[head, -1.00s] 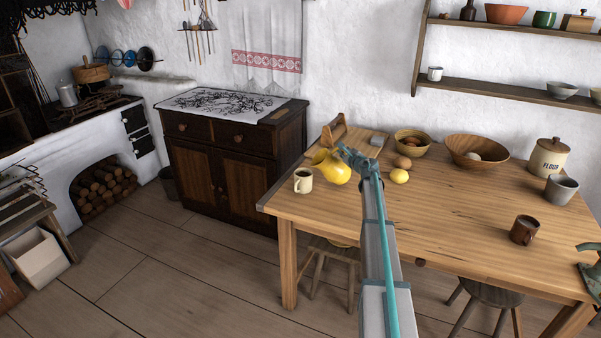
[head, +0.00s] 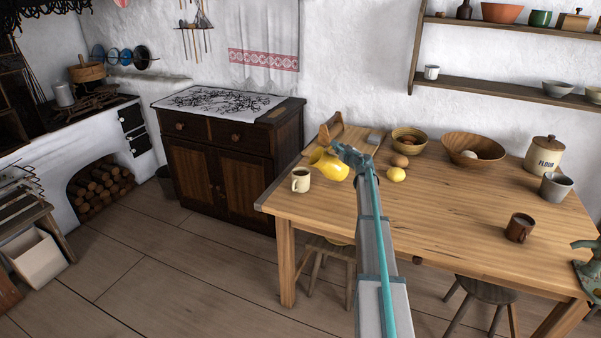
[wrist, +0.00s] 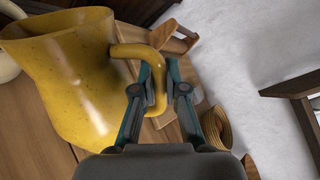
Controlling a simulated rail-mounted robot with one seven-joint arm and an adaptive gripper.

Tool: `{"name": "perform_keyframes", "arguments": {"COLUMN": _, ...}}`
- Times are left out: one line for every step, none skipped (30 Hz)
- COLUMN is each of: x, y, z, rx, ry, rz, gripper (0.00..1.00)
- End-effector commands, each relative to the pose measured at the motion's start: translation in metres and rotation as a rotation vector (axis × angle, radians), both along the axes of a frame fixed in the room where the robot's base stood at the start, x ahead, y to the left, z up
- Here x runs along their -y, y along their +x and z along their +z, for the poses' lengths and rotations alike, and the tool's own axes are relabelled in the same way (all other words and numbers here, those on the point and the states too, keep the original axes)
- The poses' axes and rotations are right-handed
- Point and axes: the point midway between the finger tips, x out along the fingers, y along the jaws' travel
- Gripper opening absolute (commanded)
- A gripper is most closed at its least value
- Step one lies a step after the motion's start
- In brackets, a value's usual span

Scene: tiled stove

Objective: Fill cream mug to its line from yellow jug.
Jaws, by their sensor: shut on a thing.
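The yellow jug (head: 334,167) is at the left end of the table, tilted with its mouth toward the cream mug. My gripper (head: 342,150) is shut on the jug's handle, which shows between the fingers in the wrist view (wrist: 155,88). The jug body (wrist: 65,80) fills the left of the wrist view. The cream mug (head: 300,181) stands upright near the table's left corner, just left of and below the jug's mouth. A small part of the mug shows at the wrist view's left edge (wrist: 6,66). Its line, its fill level and any stream are too small to tell.
A lemon (head: 396,175), an egg (head: 399,160), a small bowl (head: 409,139) and a wooden bowl (head: 473,147) stand right of the jug. A wooden piece (head: 332,127) lies behind it. A brown mug (head: 520,227) stands further right. The table's middle (head: 450,210) is clear.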

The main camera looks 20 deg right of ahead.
Motion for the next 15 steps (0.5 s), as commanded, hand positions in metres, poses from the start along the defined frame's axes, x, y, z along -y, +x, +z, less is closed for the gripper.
{"name": "perform_keyframes", "arguments": {"x": 0.0, "y": -0.0001, "z": 0.0025, "rx": 0.001, "ry": -0.003, "rz": -0.001, "gripper": 0.0}}
{"name": "perform_keyframes", "arguments": {"x": 0.0, "y": -0.0002, "z": 0.0029, "rx": 0.0, "ry": -0.006, "rz": -0.001, "gripper": 0.0}}
{"name": "perform_keyframes", "arguments": {"x": 0.0, "y": -0.0003, "z": 0.0033, "rx": 0.0, "ry": -0.009, "rz": -0.001, "gripper": 0.0}}
{"name": "perform_keyframes", "arguments": {"x": 0.0, "y": -0.0004, "z": 0.0036, "rx": -0.001, "ry": -0.011, "rz": -0.001, "gripper": 0.0}}
{"name": "perform_keyframes", "arguments": {"x": 0.0, "y": -0.0004, "z": 0.0039, "rx": -0.002, "ry": -0.014, "rz": -0.001, "gripper": 0.0}}
{"name": "perform_keyframes", "arguments": {"x": 0.0, "y": -0.0005, "z": 0.0044, "rx": -0.002, "ry": -0.017, "rz": -0.002, "gripper": 0.0}}
{"name": "perform_keyframes", "arguments": {"x": 0.0, "y": -0.0006, "z": 0.0046, "rx": -0.002, "ry": -0.019, "rz": -0.002, "gripper": 0.0}}
{"name": "perform_keyframes", "arguments": {"x": 0.0, "y": -0.0007, "z": 0.005, "rx": -0.003, "ry": -0.022, "rz": -0.002, "gripper": 0.0}}
{"name": "perform_keyframes", "arguments": {"x": 0.0001, "y": -0.0007, "z": 0.0054, "rx": -0.004, "ry": -0.025, "rz": -0.003, "gripper": 0.0}}
{"name": "perform_keyframes", "arguments": {"x": 0.0, "y": -0.0008, "z": 0.0056, "rx": -0.004, "ry": -0.027, "rz": -0.002, "gripper": 0.0}}
{"name": "perform_keyframes", "arguments": {"x": 0.0, "y": -0.0009, "z": 0.0058, "rx": -0.005, "ry": -0.03, "rz": -0.003, "gripper": 0.0}}
{"name": "perform_keyframes", "arguments": {"x": 0.0, "y": -0.001, "z": 0.0062, "rx": -0.005, "ry": -0.034, "rz": -0.003, "gripper": 0.0}}
{"name": "perform_keyframes", "arguments": {"x": 0.0001, "y": -0.0009, "z": 0.0064, "rx": -0.006, "ry": -0.036, "rz": -0.003, "gripper": 0.0}}
{"name": "perform_keyframes", "arguments": {"x": 0.0001, "y": -0.0011, "z": 0.0067, "rx": -0.007, "ry": -0.039, "rz": -0.003, "gripper": 0.0}}
{"name": "perform_keyframes", "arguments": {"x": 0.0001, "y": -0.0011, "z": 0.0071, "rx": -0.008, "ry": -0.043, "rz": -0.003, "gripper": 0.0}}
